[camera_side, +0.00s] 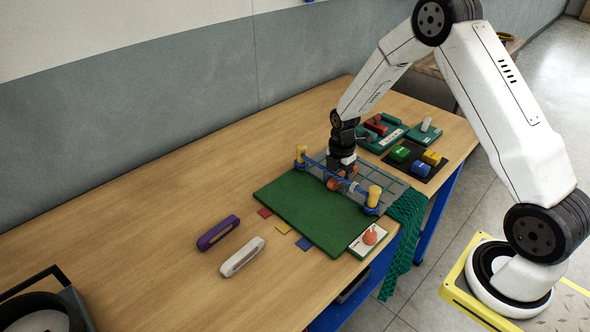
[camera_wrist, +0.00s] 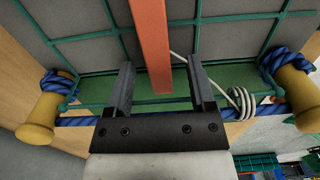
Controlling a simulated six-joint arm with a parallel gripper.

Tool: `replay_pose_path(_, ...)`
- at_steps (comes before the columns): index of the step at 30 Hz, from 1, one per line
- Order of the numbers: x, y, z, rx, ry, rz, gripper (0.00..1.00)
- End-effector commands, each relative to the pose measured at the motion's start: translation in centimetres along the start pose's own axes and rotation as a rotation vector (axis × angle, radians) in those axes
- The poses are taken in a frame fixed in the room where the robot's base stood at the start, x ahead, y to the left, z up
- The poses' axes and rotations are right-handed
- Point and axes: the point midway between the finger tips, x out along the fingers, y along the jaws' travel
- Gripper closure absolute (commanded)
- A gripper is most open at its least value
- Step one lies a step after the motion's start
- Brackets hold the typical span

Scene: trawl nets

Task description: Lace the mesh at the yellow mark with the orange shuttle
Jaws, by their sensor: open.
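The orange shuttle (camera_wrist: 152,45) runs between the two fingers of my gripper (camera_wrist: 160,85) in the wrist view. The fingers stand apart, with visible gaps on both sides of it. In the side view my gripper (camera_side: 338,182) is low over the net frame, with orange showing at its tip. The mesh (camera_wrist: 88,37) is green cord over grey, behind the blue rope (camera_wrist: 75,121) strung between yellow posts. A pale twine runs from near the shuttle to a coil (camera_wrist: 240,102) on the rope. A yellow square (camera_side: 283,227) lies beside the green mat; I see no yellow mark on the mesh itself.
Purple (camera_side: 217,232) and white (camera_side: 242,257) shuttles lie left of the green mat (camera_side: 300,205). A white card (camera_side: 369,240) bears an orange shape. Trays with coloured blocks (camera_side: 414,158) stand behind right. Loose green netting (camera_side: 405,230) hangs over the edge. The table's left is mostly clear.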

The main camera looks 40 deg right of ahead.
Motion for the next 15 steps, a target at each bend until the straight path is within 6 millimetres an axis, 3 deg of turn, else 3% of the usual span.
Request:
replay_pose_path(13,0.82,0.00,0.00,0.000,0.000,0.000,0.29)
replay_pose_path(14,0.82,0.00,0.00,0.000,0.000,0.000,0.36)
replay_pose_path(15,0.82,0.00,0.00,0.000,0.000,0.000,0.48)
